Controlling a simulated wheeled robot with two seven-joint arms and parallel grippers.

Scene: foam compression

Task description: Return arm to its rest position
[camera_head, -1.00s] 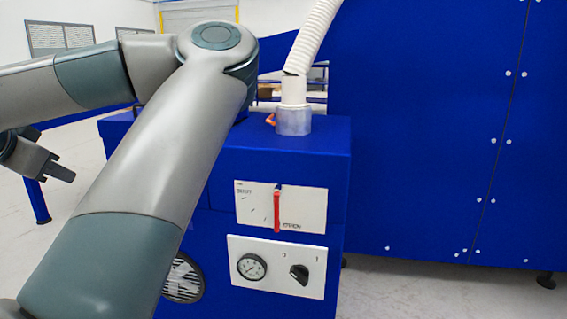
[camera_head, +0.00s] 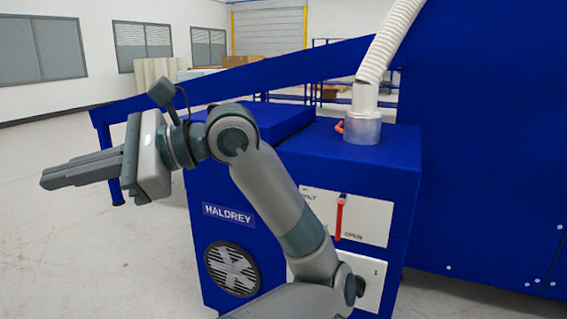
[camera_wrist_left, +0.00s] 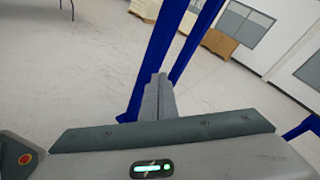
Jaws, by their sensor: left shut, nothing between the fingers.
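My left arm reaches up from the bottom of the head view, folds at the elbow and points left. My left gripper (camera_head: 82,170) is shut and empty, held in the air left of the blue machine (camera_head: 300,160). In the left wrist view its closed fingers (camera_wrist_left: 158,98) stand together with nothing between them, with floor and blue frame posts behind. My right gripper is in neither view.
The machine carries a red lever (camera_head: 339,218) on a white panel, a round fan grille (camera_head: 232,268) and a white hose (camera_head: 392,38) on top. A blue rail (camera_head: 270,70) runs behind the arm. The floor at left (camera_head: 60,250) is clear.

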